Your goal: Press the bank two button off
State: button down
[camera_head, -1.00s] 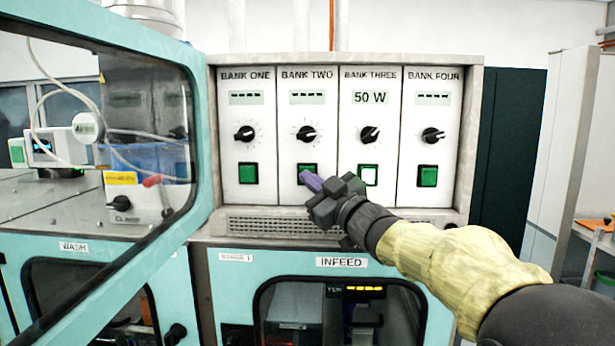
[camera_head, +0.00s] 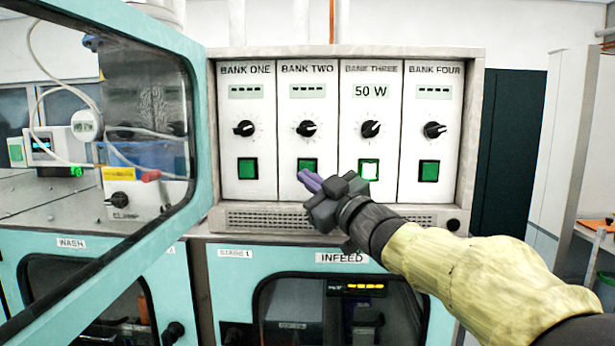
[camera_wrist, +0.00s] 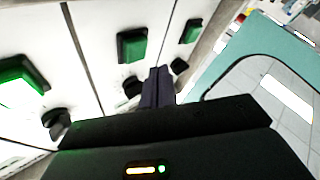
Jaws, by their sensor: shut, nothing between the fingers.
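The bank two button (camera_head: 307,163) is a dark green square on the second panel, unlit, under a display (camera_head: 307,91) showing dashes. Its lower part is hidden behind my fingertips in the head view. My gripper (camera_head: 304,176) is shut and empty, its purple fingers pointing at the panel just in front of and below the button. I cannot tell whether they touch it. In the wrist view the panel appears upside down; the bank two button (camera_wrist: 132,45) shows above and left of my shut fingers (camera_wrist: 160,72), apart from them in the picture.
The bank three button (camera_head: 369,168) is lit and its display (camera_head: 371,91) reads 50 W. The bank one button (camera_head: 247,168) and bank four button (camera_head: 429,171) are dark green. Black knobs sit above the buttons. An open teal-framed glass door (camera_head: 200,130) stands at left.

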jog(key=s+b, duration=0.1)
jog(key=s, duration=0.2)
jog(key=shift+w, duration=0.15)
